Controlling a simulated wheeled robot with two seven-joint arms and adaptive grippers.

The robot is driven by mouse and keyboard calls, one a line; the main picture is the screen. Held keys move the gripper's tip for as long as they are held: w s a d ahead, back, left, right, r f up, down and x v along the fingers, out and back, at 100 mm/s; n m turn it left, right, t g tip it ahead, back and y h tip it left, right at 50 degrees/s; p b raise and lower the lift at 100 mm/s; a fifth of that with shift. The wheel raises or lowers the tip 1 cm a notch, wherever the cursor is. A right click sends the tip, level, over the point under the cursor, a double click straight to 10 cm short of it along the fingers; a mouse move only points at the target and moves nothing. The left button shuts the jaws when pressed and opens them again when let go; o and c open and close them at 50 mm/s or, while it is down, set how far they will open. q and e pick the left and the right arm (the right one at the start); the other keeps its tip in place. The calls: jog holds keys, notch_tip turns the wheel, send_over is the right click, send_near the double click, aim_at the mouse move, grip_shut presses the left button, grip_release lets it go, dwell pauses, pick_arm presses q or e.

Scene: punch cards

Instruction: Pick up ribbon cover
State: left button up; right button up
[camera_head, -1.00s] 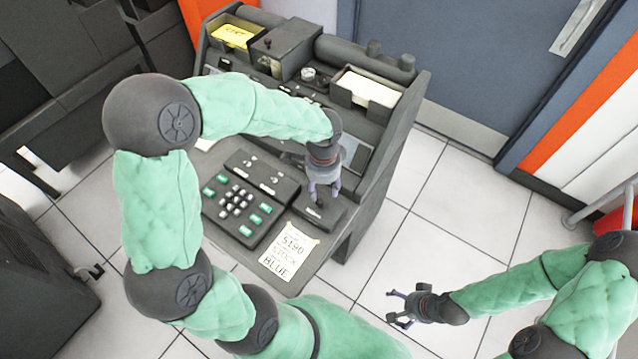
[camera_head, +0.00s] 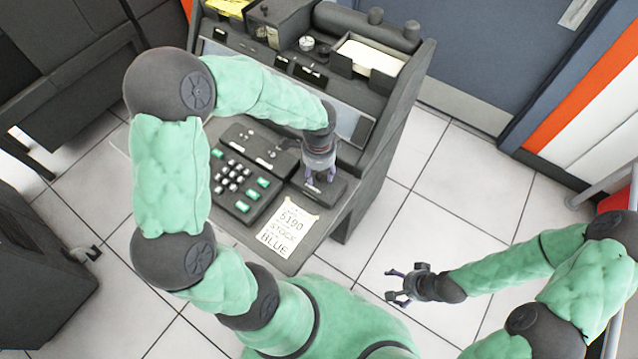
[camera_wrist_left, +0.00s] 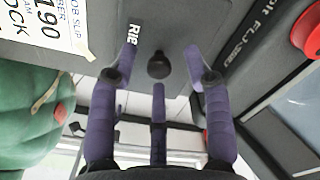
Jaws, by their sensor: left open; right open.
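The ribbon cover (camera_head: 334,192) is a dark grey lid with a small round knob, right of the keypad on the console. In the left wrist view the cover (camera_wrist_left: 150,22) shows part of a white label, "RIB", and its black knob (camera_wrist_left: 158,65). My left gripper (camera_head: 320,181) is right at the cover, pointing down, with its fingers open. In the wrist view its purple fingers (camera_wrist_left: 161,66) stand on either side of the knob, apart from it. My right gripper (camera_head: 393,285) is open and empty, over the floor at the lower right.
The console holds a keypad (camera_head: 236,182) and a paper note (camera_head: 283,231) reading "5190 STOCK BLUE". A tray of white cards (camera_head: 370,58) and a yellow card stack (camera_head: 225,5) sit at its back. A red button (camera_wrist_left: 306,32) shows in the wrist view. Floor right of the console is clear.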

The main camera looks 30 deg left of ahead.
pick_arm(q)
jog(key=shift+f, duration=0.8)
grip_shut()
jog(key=shift+r, duration=0.15)
